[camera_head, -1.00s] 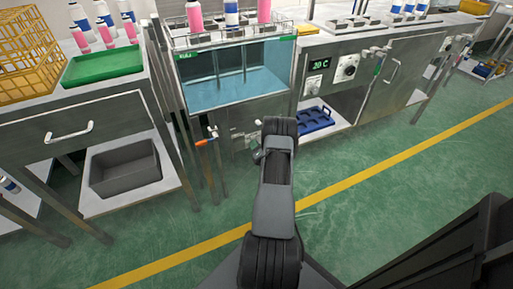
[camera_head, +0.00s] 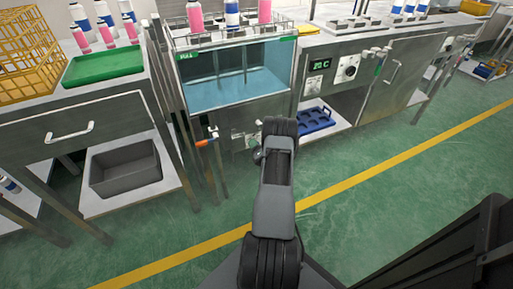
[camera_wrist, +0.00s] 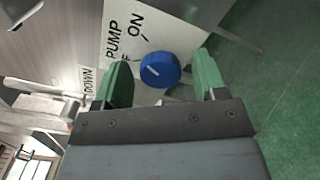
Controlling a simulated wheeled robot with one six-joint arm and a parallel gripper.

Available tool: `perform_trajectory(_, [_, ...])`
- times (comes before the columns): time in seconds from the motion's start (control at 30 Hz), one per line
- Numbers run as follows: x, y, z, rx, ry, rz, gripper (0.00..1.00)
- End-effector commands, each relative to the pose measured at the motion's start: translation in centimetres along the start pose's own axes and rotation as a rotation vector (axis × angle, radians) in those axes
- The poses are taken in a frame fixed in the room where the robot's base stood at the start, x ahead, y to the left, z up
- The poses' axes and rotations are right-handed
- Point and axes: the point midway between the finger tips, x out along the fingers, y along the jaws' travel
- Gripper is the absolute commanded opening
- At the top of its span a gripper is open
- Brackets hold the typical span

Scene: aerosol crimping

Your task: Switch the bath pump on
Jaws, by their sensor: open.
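In the wrist view a round blue knob (camera_wrist: 160,70) with a white pointer line sits on a white plate (camera_wrist: 190,22) lettered PUMP and ON, with another label partly covered by the knob. The pointer line is slanted and does not point straight at ON. My gripper (camera_wrist: 162,82) is open, with its green fingers on either side of the knob; I cannot tell whether they touch it. In the head view my arm hides the knob and the gripper. The glass-fronted water bath (camera_head: 240,90) stands just beyond my arm.
An orange-handled valve (camera_head: 203,142) sticks out at the bath's lower left. A panel with a 20 C display (camera_head: 320,65) is to the right, above a blue tray (camera_head: 314,119). A table with a grey bin (camera_head: 125,170) is at left. The green floor in front is clear.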

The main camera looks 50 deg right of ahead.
Motion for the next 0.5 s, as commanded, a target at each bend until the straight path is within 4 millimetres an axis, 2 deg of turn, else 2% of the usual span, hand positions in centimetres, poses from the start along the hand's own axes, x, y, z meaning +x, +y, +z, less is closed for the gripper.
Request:
perform_trajectory(0.27, [-0.8,0.0,0.1,0.001,0.001,-0.004,0.65])
perform_trajectory(0.37, [-2.2,0.0,0.1,0.002,0.0,-0.005,0.65])
perform_trajectory(0.5, [-5.0,0.1,0.2,0.003,-0.001,-0.006,0.65])
